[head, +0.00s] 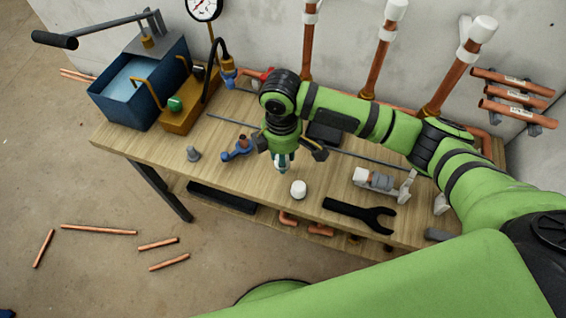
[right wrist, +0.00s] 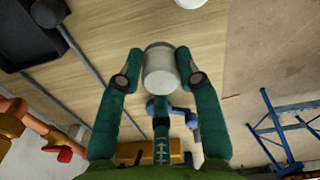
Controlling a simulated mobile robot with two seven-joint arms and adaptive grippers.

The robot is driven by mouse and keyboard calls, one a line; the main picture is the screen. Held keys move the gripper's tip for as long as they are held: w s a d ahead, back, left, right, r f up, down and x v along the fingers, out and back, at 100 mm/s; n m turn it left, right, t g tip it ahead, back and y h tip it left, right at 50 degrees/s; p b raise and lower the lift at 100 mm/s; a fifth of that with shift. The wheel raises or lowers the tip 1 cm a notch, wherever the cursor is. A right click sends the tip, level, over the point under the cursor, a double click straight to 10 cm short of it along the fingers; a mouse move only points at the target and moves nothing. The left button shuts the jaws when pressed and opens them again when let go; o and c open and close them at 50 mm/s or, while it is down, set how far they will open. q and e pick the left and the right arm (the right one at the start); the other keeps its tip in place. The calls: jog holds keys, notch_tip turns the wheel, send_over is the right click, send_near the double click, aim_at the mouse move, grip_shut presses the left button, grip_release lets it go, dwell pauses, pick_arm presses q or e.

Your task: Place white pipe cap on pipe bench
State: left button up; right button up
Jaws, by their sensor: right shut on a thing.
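My right gripper (head: 281,164) is over the wooden pipe bench (head: 245,192), pointing down. I cannot tell whether the held cap touches the bench. My left gripper is not in view.
A black wrench (head: 358,213) and a clamp-like fitting (head: 378,181) lie to the right. Capped copper pipes (head: 378,65) rise along the wall.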

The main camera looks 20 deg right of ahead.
notch_tip(320, 180, down, 3)
jog(key=shift+f+p, duration=0.2)
jog(key=shift+p, duration=0.2)
jog(key=shift+f, duration=0.25)
jog(key=shift+f, duration=0.15)
jog(key=o, duration=1)
notch_tip(320, 180, up, 12)
jog(key=shift+r+b, duration=0.2)
jog(key=shift+b, duration=0.75)
jog(key=shift+a, duration=0.1)
